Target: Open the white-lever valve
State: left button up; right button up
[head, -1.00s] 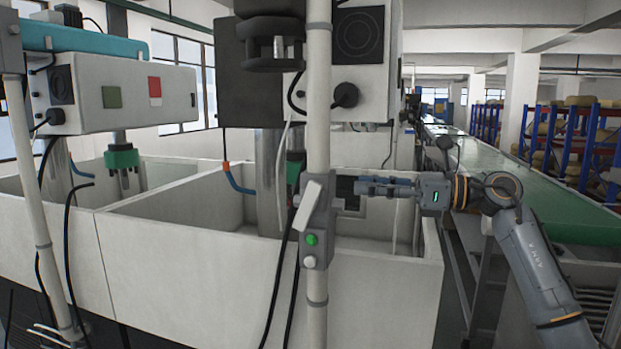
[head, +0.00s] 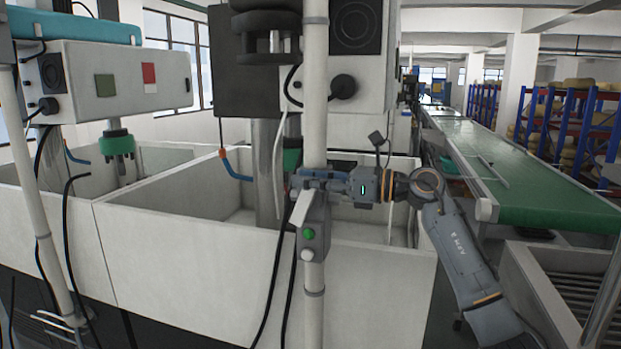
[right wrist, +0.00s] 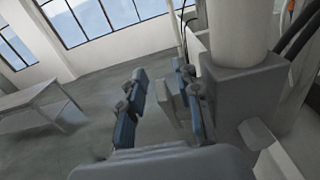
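The white lever (head: 302,208) is a tilted flat handle on a grey valve box (head: 318,225), fixed to an upright white pole (head: 315,100). The box has a green button (head: 309,234) below the lever. My right gripper (head: 297,181) reaches in from the right, with its fingers at the top of the box beside the pole. In the right wrist view my right gripper (right wrist: 160,72) has its blue fingers apart. A pale slab that looks like the lever (right wrist: 170,104) lies between them, beside the grey box (right wrist: 240,85). Contact is unclear. My left gripper is not seen.
A large white tank (head: 270,260) stands behind the pole. Black cables (head: 275,290) hang beside the pole. A control box (head: 345,50) is above. A green conveyor (head: 500,170) runs at the right.

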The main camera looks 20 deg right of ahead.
grip_shut()
jog(key=shift+r+p, duration=0.2)
jog(key=shift+p, duration=0.1)
jog(key=g+h+p, duration=0.1)
jog(key=p, duration=0.2)
jog(key=w+a+h+p, duration=0.1)
jog(key=p, duration=0.2)
jog(key=shift+a+r+g+h, duration=0.15)
jog(key=shift+r+g+h, duration=0.15)
jog(key=shift+g+h, duration=0.1)
jog(key=shift+w+a+f+g+h+p, duration=0.1)
jog(key=shift+a+f+g+h+p, duration=0.1)
jog(key=shift+f+g+h+p, duration=0.25)
jog(key=shift+o, duration=0.8)
grip_release()
jog(key=v, duration=1.2)
